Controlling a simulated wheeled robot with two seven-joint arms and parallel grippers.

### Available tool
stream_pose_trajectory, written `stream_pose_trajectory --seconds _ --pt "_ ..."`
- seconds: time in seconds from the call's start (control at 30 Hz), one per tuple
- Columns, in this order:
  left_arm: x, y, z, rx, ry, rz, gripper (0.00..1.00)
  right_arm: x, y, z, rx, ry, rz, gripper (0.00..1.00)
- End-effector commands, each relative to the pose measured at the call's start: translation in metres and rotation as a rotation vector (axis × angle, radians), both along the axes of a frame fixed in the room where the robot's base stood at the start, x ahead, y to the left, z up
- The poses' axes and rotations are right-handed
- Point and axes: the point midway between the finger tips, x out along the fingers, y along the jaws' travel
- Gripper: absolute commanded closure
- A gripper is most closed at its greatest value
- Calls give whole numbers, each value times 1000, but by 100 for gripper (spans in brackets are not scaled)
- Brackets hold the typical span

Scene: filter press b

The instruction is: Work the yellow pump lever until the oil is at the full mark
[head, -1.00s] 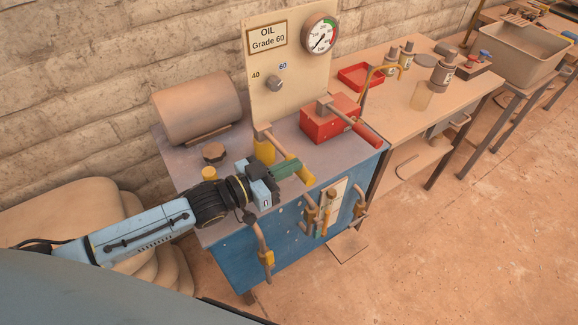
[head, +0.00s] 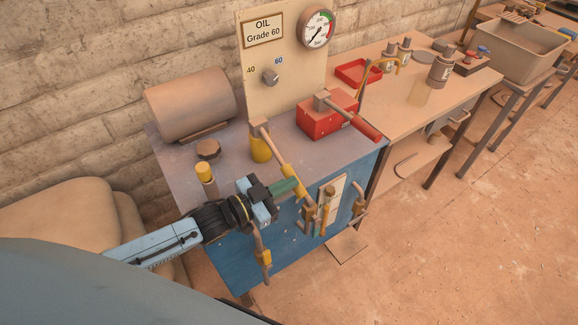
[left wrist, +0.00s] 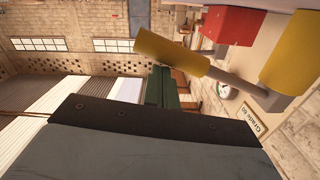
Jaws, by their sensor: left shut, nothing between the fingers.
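The yellow pump (head: 261,150) stands on the top of the blue cabinet. Its lever tilts down toward the front edge, with a yellow grip (head: 298,192) at its end. My left gripper (head: 296,185) is shut and empty, its green fingers beside or against the upper part of the grip; contact is not certain. In the left wrist view the yellow grip (left wrist: 172,52) lies just beyond the green fingers (left wrist: 159,88). A pale gauge plate (head: 333,187) is on the cabinet front; its oil level is too small to read. My right gripper is not in view.
A red pump (head: 326,117) with a red-gripped lever stands right of the yellow one. Behind are a dial gauge (head: 316,28) and a knob (head: 270,77). Pipes with valves (head: 262,257) stick out in front.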

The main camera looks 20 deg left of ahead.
Motion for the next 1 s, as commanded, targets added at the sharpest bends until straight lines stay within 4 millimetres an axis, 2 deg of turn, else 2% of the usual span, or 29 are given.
stream_pose_trajectory --seconds 0.03,0.43,0.57,0.87,0.9,1.0 --pt "-1 2 -9 8 17 4 100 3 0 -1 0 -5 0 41" --pt "-2 1 -9 10 27 3 100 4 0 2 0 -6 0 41" --pt "-4 -1 0 9 25 1 100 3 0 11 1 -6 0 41" --pt "-10 -12 41 2 10 -8 100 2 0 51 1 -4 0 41" --pt "-20 -5 35 6 13 -9 100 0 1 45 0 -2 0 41" --pt "-39 7 34 5 10 -9 100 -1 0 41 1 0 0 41"
